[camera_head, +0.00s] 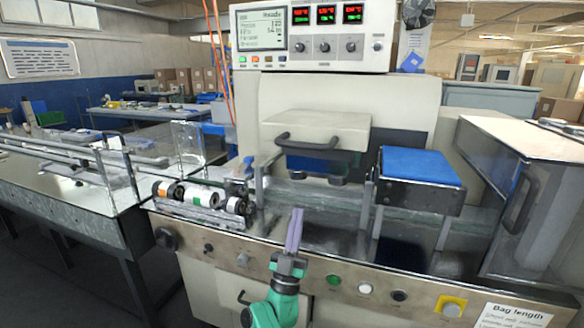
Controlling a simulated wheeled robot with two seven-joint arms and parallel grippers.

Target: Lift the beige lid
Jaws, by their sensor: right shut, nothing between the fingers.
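The beige lid (325,130) is on the machine in the middle of the view, below the control box. A dark bar handle (308,144) runs along its front edge. My right gripper (297,212) is shut and empty, its purple fingers pointing up in front of the machine, below the lid and apart from it. My left gripper is not in view.
A control box (312,37) with a screen and knobs stands above the lid. A blue-topped block (420,166) sits to its right, and a large beige cover (535,150) farther right. Rollers (203,199) lie at the left. The front panel (310,270) carries several buttons.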

